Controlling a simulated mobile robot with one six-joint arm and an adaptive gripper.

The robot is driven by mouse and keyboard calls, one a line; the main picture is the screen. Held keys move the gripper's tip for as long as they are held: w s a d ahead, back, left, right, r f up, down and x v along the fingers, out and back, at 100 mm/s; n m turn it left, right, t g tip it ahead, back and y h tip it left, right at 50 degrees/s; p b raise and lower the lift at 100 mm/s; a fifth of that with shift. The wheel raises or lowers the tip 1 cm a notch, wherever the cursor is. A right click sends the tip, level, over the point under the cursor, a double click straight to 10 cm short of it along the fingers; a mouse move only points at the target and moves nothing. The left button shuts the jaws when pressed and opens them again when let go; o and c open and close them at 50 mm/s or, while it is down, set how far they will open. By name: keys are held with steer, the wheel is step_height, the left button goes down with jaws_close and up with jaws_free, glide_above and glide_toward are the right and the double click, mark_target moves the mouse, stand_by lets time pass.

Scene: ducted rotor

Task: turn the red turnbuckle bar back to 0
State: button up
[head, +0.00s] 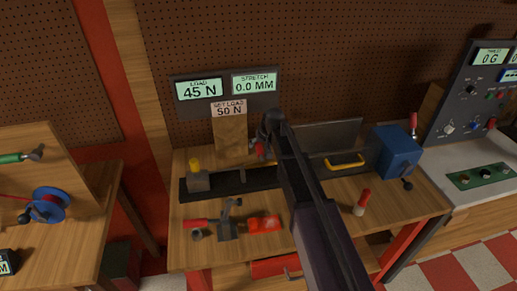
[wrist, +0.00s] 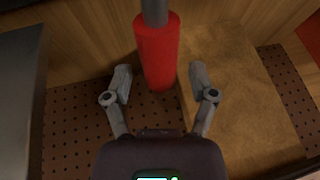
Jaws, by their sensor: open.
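A red bar (wrist: 157,45) with a grey rod at its top stands between the fingers of my gripper (wrist: 160,82) in the wrist view. The fingers are open, one on each side, with a gap visible on both sides. In the head view my gripper (head: 262,143) is over the back of the middle bench, and a small red part (head: 259,149) shows beside it. My arm hides much of the rig there. The load display (head: 198,89) reads 45 N and the stretch display (head: 254,83) reads 0.0 MM.
A card (head: 229,108) reads set load 50 N. A blue vise-like block (head: 397,150) with a yellow handle (head: 345,161) beside it is on the right.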

steer(key=shift+a+f, duration=0.1)
steer(key=shift+f, duration=0.05)
jaws_close()
stand_by(0.4)
